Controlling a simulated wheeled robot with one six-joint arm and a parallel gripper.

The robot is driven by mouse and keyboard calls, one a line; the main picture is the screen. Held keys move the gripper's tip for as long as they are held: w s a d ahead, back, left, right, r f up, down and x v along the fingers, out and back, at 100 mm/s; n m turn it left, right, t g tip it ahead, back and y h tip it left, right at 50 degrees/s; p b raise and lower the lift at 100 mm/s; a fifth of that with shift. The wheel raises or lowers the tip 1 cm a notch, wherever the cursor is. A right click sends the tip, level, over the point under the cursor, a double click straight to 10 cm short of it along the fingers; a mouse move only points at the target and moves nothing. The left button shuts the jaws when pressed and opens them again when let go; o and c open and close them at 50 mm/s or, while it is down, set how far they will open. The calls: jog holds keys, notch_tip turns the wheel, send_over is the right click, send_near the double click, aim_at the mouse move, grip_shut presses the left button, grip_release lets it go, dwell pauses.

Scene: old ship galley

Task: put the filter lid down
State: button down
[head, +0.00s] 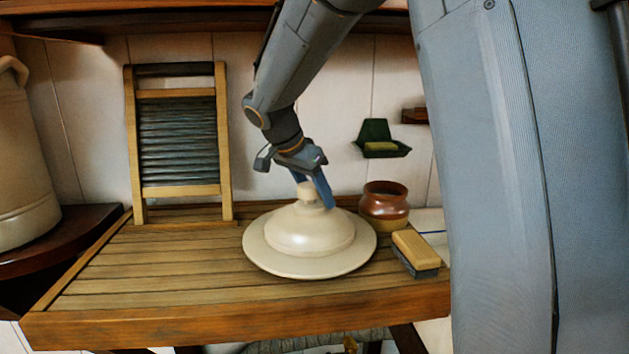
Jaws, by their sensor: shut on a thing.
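The filter lid (296,244) is a wide, cream, domed disc with a round knob (306,192) on top. It is low over the slatted wooden board (150,262), right of the board's middle, and looks level. I cannot tell whether its rim touches the slats. My gripper (317,192) comes down from above and is shut on the lid's knob. One blue finger shows on the right side of the knob; the other is mostly hidden.
A brown jar (385,205) stands close behind the lid's right side. A scrubbing brush (416,253) lies right of the lid. A washboard (178,143) leans on the wall behind. A large crock (24,165) stands far left. The board's left half is clear.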

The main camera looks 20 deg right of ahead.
aim_at(297, 214)
dwell(0.3)
jog(key=c, duration=0.9)
grip_release()
jog(key=shift+f, duration=0.15)
jog(key=shift+c, duration=0.2)
jog(key=shift+r, duration=0.2)
jog(key=b+v, duration=0.2)
jog(key=v, duration=1)
jog(key=shift+b, duration=0.3)
jog(key=shift+f, duration=0.1)
jog(key=shift+a, duration=0.1)
